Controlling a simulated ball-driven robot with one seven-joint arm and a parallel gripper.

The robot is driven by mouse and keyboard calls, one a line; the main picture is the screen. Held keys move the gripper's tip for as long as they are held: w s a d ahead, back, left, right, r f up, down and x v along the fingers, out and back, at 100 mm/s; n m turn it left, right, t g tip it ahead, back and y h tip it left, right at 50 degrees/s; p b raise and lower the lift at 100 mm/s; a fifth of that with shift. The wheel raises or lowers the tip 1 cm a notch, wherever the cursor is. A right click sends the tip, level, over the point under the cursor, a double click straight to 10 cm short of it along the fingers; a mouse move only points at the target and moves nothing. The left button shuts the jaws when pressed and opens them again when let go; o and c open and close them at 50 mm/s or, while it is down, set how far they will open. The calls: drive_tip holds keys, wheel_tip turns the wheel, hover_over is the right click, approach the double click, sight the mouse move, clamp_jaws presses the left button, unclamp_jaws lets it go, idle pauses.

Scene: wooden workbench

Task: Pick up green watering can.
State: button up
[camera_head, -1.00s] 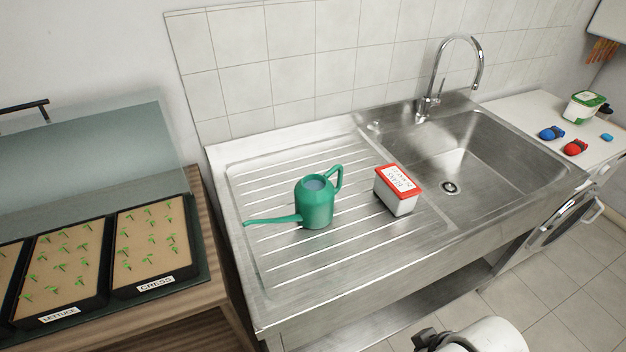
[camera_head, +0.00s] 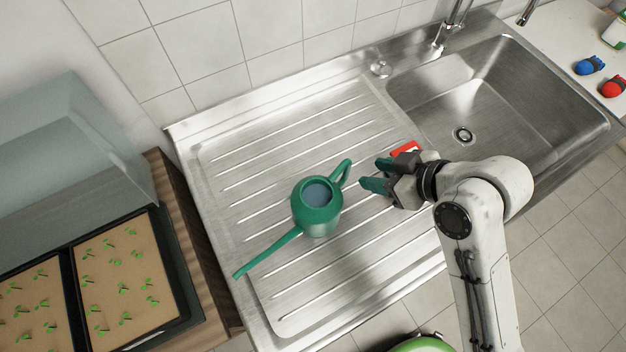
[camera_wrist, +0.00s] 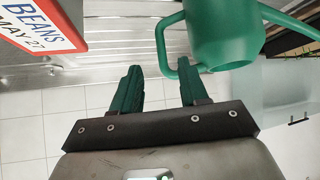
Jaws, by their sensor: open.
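The green watering can (camera_head: 316,206) stands upright on the ridged steel drainboard (camera_head: 240,160). Its spout points to the lower left and its loop handle is on the upper right, towards my gripper. My gripper (camera_head: 371,174) is open and empty, just right of the handle and apart from the can's body. In the wrist view the can (camera_wrist: 222,35) is at the upper right. There the handle comes down close to the right fingertip of my gripper (camera_wrist: 160,72); I cannot tell whether they touch.
The sink basin (camera_head: 490,95) is to the right. Seedling trays (camera_head: 125,270) stand to the left. The drainboard behind the can is clear.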

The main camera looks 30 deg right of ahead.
sight(346, 173)
drive_tip(key=shift+s+f+b+x, duration=0.15)
drive_tip(key=shift+b+x, duration=0.75)
drive_tip(key=shift+x, duration=1.8)
drive_tip(key=shift+s+f+b+x, duration=0.15)
drive_tip(key=shift+b+x, duration=0.7)
drive_tip(key=shift+x, duration=1.8)
clamp_jaws()
drive_tip(key=shift+r, duration=0.1)
